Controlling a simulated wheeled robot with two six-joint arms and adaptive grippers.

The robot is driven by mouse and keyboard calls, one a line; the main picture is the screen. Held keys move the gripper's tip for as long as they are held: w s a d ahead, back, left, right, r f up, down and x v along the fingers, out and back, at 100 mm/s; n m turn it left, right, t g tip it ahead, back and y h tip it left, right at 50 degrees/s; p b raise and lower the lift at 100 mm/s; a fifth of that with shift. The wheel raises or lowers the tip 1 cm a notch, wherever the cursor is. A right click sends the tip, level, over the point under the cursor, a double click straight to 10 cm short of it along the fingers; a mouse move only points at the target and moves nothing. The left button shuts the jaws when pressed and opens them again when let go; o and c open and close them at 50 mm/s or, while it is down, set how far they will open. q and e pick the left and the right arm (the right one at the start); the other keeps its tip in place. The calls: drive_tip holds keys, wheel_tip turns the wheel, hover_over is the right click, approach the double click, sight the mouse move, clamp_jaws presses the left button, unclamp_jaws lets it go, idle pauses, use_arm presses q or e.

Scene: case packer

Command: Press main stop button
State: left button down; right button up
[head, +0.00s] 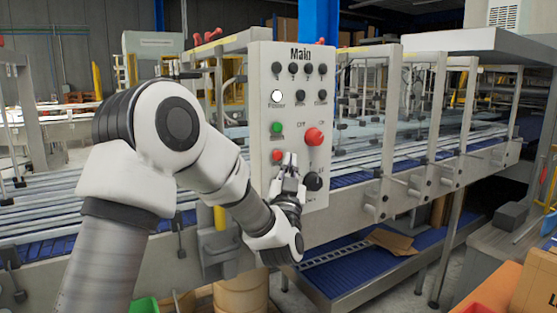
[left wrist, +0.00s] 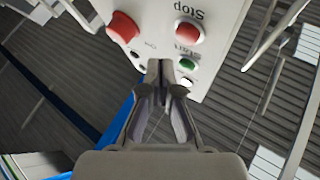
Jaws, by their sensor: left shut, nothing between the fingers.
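The control panel (head: 262,180), headed "Main", is a pale upright box. Its round red stop button (head: 277,155) sits below a green button (head: 276,128). In the left wrist view, upside down, the red button (left wrist: 190,33) is by the word "Stop" and the green one (left wrist: 187,63) by "Start". My left gripper (head: 290,158) is shut and empty, its fingertips just right of the stop button in the head view. In the wrist view the fingertips (left wrist: 160,68) lie beside the green button, apart from the red one. Contact with the panel cannot be told. My right gripper is out of view.
A large red knob (head: 313,137) on a lever stands right of the buttons. A lit white power button (head: 277,96) and small black knobs are higher up. A conveyor with a metal frame (head: 370,190) runs behind the panel.

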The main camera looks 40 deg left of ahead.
use_arm(q)
drive_tip(key=d, duration=0.1)
drive_tip(key=s+d, duration=0.1)
drive_tip(key=d, duration=0.1)
drive_tip(key=shift+s+b, duration=0.15)
drive_tip(key=shift+b, duration=0.2)
idle(0.5)
